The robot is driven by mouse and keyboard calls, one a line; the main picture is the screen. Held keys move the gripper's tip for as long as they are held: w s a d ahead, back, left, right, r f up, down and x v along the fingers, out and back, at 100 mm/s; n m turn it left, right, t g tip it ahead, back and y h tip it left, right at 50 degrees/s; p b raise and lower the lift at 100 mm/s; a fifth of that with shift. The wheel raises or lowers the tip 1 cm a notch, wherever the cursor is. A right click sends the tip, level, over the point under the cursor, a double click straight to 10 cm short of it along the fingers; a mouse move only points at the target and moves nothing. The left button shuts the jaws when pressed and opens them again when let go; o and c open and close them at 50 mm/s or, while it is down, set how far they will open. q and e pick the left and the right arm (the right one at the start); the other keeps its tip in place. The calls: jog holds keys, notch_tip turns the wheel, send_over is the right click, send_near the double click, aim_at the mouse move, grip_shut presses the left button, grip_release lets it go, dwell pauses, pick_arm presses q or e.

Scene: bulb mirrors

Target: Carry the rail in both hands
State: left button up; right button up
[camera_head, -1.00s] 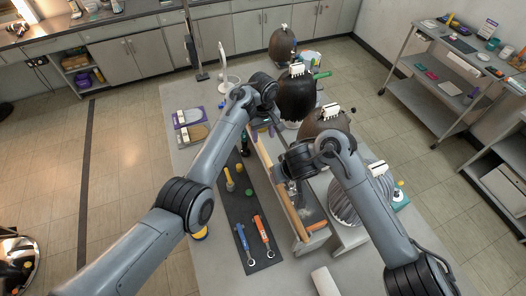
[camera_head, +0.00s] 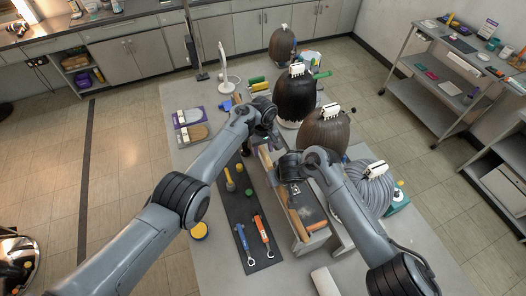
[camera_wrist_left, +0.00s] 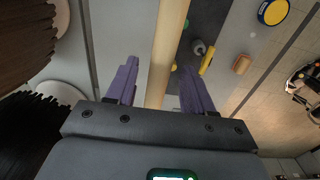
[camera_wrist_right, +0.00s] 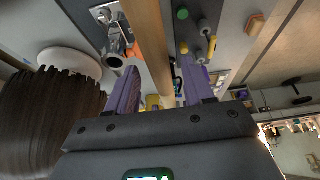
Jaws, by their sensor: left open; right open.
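The rail is a long, light wooden bar (camera_head: 283,190) running lengthwise along the table, partly hidden by my arms in the head view. My left gripper (camera_head: 266,140) is open over its far part. In the left wrist view the rail (camera_wrist_left: 167,45) passes between the spread purple fingers (camera_wrist_left: 160,82). My right gripper (camera_head: 294,188) is open over its nearer part. In the right wrist view the rail (camera_wrist_right: 148,42) runs between the fingers (camera_wrist_right: 158,82). Neither gripper is closed on it. Whether the fingertips reach down beside it I cannot tell.
Several wigged heads stand right of the rail, including a dark one (camera_head: 295,98) and a grey one (camera_head: 371,188). A dark mat (camera_head: 238,213) with an orange tool (camera_head: 262,230) and a blue tool (camera_head: 243,240) lies left. A white cylinder (camera_head: 325,282) lies at the front.

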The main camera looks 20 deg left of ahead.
aim_at(263, 150)
pick_arm(q)
grip_shut()
pick_arm(e)
grip_shut()
pick_arm(q)
jog(key=shift+r, duration=0.2)
pick_arm(e)
jog(key=shift+r, duration=0.15)
